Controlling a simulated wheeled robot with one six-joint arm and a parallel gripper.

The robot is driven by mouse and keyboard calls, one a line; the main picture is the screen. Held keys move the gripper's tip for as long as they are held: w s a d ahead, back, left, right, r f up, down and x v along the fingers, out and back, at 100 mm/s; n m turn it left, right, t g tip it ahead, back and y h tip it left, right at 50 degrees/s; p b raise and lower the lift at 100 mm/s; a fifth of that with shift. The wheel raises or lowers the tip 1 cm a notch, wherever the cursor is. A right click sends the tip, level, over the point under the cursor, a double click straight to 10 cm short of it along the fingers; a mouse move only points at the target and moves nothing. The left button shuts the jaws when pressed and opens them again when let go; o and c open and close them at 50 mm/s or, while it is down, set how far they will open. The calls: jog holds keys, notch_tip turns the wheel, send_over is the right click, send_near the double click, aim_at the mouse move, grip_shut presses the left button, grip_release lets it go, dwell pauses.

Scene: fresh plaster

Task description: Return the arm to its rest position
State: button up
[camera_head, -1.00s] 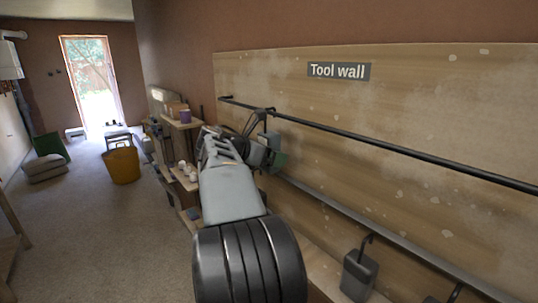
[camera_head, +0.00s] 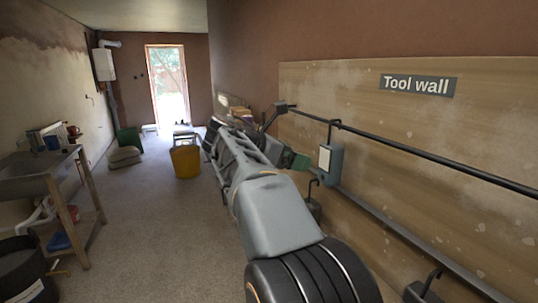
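My grey arm (camera_head: 268,212) rises from the bottom centre and stretches away along the tool wall (camera_head: 440,150). Its far links (camera_head: 240,160) lie in front of the wall's left end. My gripper's fingers cannot be made out among the dark parts at the far end of the arm, so whether it is open or shut is unclear. A grey box with a pale front (camera_head: 329,160) hangs from the upper rail, just right of the arm. A small green piece (camera_head: 298,161) shows between the box and the arm.
Two dark rails (camera_head: 430,165) run along the wall. Another dark item (camera_head: 422,290) hangs low at right. A yellow bucket (camera_head: 185,161) stands on the floor, with a sink bench (camera_head: 45,182) and a black bin (camera_head: 22,270) at left. The floor between is clear.

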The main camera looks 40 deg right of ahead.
jog(key=shift+a+r, duration=0.1)
jog(key=shift+a, duration=0.15)
jog(key=shift+w+m, duration=0.1)
jog(key=shift+m, duration=0.2)
jog(key=w+a+f+m+t+y, duration=0.2)
jog(key=a+f+m+y, duration=0.15)
jog(key=f, duration=0.45)
jog(key=w+a+f+m+t+y, duration=0.25)
jog(key=a+f+m, duration=0.2)
jog(key=f, duration=0.35)
jog(key=s+a+f+m+t+y, duration=0.1)
jog(key=s+a+f+m+y, duration=0.1)
jog(key=a, duration=0.7)
jog(key=s+a+f+m+t+y, duration=0.2)
jog(key=s+a+f+y, duration=0.3)
jog(key=a+f, duration=0.4)
jog(key=shift+s+a+m+p, duration=0.35)
jog(key=shift+s+a+m, duration=0.3)
jog(key=shift+s+m, duration=0.2)
